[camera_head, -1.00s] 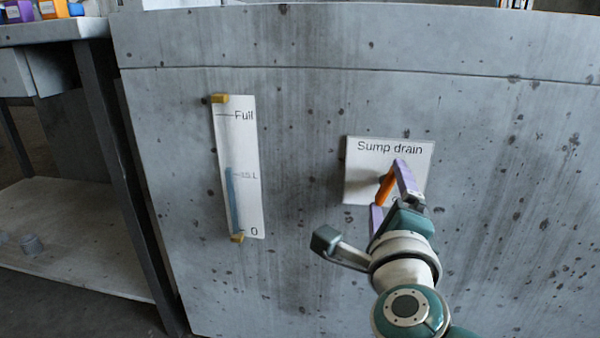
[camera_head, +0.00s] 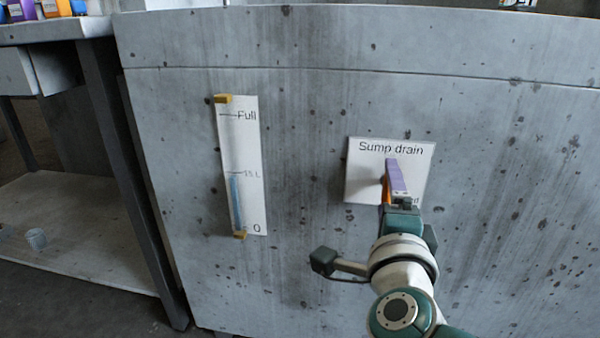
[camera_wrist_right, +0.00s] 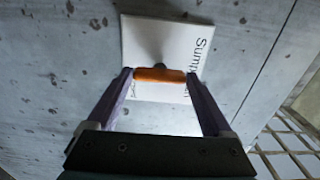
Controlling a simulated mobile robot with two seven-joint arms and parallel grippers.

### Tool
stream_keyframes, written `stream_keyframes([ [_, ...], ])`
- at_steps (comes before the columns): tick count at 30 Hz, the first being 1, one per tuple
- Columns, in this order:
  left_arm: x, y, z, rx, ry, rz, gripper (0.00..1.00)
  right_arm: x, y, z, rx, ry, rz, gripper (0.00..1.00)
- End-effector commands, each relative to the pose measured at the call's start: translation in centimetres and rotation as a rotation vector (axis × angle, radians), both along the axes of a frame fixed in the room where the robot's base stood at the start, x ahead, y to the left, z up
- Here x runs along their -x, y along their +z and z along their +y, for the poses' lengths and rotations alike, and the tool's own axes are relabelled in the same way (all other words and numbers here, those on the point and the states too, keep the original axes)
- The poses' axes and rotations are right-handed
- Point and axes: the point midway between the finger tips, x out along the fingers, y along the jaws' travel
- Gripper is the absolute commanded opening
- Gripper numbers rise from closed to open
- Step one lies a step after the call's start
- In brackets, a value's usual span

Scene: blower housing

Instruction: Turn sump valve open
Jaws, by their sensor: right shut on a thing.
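The sump valve has an orange handle (camera_wrist_right: 160,75) in front of a white plate (camera_head: 362,184) labelled "Sump drain" on the grey housing wall. My right gripper (camera_head: 391,180) reaches up to the plate from below. In the right wrist view its two purple fingers (camera_wrist_right: 160,78) are at the two ends of the orange handle, shut on it. In the head view the fingers hide most of the handle and part of the plate's lower lettering. My left gripper is not in view.
A white level gauge (camera_head: 250,170) with a blue column and yellow end fittings is on the wall to the left, marked "Full" and "0". A workbench (camera_head: 62,30) with a lower shelf stands at far left. The wall between gauge and plate is clear.

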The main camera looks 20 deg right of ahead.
Motion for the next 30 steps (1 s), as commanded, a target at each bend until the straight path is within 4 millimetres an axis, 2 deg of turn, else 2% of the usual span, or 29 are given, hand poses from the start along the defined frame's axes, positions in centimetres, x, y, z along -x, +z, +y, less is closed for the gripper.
stream_keyframes([
  [3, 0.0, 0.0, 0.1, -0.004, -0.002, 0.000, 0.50, 0.0, 0.0, 0.0, 0.004, 0.001, 0.003, 0.29],
  [4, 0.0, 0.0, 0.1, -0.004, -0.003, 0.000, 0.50, 0.0, 0.0, 0.0, 0.004, 0.001, 0.003, 0.86],
  [8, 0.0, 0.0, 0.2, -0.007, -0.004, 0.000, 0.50, 0.0, 0.0, 0.0, 0.003, 0.001, 0.002, 1.00],
  [17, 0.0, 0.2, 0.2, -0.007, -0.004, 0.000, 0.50, 0.4, 0.0, 0.2, 0.002, 0.001, 0.003, 1.00],
  [20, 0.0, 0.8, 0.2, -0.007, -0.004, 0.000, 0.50, 1.5, 0.1, 0.9, 0.002, 0.001, 0.005, 1.00],
  [30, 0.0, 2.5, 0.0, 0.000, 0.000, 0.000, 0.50, 7.1, 0.1, 4.4, 0.002, 0.002, 0.005, 1.00],
])
